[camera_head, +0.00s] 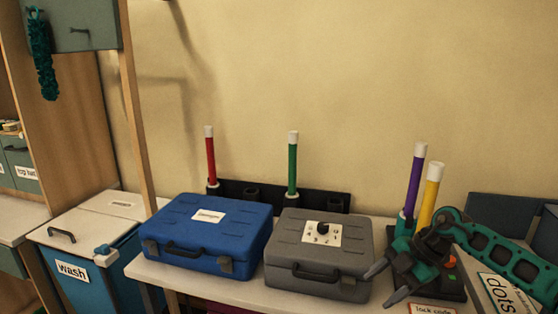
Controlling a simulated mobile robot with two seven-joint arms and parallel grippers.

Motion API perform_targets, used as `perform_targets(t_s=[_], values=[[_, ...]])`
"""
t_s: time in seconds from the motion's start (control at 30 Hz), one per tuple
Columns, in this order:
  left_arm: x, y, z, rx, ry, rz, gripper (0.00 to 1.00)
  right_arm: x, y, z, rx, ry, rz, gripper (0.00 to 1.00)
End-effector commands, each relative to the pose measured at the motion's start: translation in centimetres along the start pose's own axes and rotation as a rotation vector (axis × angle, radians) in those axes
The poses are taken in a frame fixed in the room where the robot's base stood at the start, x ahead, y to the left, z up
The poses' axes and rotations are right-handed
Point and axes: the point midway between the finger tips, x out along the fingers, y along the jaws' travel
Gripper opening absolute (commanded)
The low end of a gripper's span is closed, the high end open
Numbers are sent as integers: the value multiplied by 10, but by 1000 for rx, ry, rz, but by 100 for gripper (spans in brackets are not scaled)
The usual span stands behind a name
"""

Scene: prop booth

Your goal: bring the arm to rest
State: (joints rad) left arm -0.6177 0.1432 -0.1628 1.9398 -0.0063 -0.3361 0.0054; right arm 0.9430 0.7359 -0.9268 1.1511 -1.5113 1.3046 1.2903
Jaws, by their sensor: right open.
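My right arm, green and black, comes in from the right edge over the table. Its gripper (384,282) is open, with its two grey fingertips apart and pointing left. Nothing shows between the fingertips. They are just right of the grey case (284,236), which is closed and has a dial and numbers on its lid. I cannot tell whether the upper fingertip touches the case. My left gripper is out of view.
A closed blue case (183,238) sits left on the table. Behind stand a red wand (211,160), green wand (292,165), purple wand (415,185) and yellow wand (430,195). A "dots" box (495,280) and "lock code" card (432,309) are near my arm. A "wash" bin (75,270) is left.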

Motion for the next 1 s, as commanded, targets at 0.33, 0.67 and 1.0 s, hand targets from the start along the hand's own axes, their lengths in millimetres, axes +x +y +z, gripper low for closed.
perform_targets(t_s=[0.33, 0.67, 1.0], values=[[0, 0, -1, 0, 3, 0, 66, 101, 10, -160, 21, 561, 616, 61], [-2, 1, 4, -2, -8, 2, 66, 106, -34, -152, 610, 522, 1102, 61], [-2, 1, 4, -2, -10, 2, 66, 139, -185, -101, 1282, 138, 1057, 61]])
